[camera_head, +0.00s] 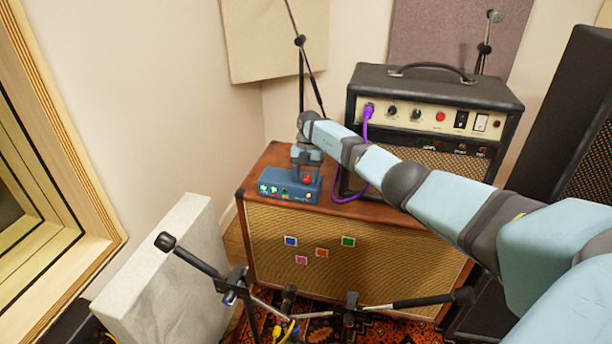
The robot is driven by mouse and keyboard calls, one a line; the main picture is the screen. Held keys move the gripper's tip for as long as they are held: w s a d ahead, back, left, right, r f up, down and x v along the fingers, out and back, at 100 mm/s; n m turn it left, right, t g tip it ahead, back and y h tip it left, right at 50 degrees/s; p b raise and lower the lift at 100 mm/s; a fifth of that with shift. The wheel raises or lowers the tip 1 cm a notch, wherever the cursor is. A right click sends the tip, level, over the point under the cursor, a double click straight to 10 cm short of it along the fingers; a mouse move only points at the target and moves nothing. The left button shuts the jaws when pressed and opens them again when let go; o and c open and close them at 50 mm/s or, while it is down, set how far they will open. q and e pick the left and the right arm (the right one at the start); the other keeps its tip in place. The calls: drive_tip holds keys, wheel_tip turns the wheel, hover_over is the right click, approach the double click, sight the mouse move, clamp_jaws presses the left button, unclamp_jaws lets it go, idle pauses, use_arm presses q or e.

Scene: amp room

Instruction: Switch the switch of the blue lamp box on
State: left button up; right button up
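The blue lamp box (291,187) sits on top of the brown cabinet, near its back left. Small green and yellowish spots show on its sloped face, with a red switch (307,179) at its upper right. My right arm reaches in from the right, and my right gripper (305,174) points down just above and behind the box, close to the red switch. The gripper is small and dark here, so I cannot tell its finger gap or whether it touches the switch. My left gripper is not in view.
A black amplifier (433,88) with a purple cable (366,124) stands on the brown cabinet (357,245), right of the box and behind my arm. Microphone stands (204,262) are in front, a grey panel (165,270) at lower left. A dark speaker (570,120) is at right.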

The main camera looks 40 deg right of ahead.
sight(309, 175)
drive_tip(key=shift+r, duration=0.1)
drive_tip(key=p+v, duration=0.4)
drive_tip(key=v, duration=0.9)
drive_tip(key=shift+r, duration=0.3)
drive_tip(key=shift+w, duration=0.1)
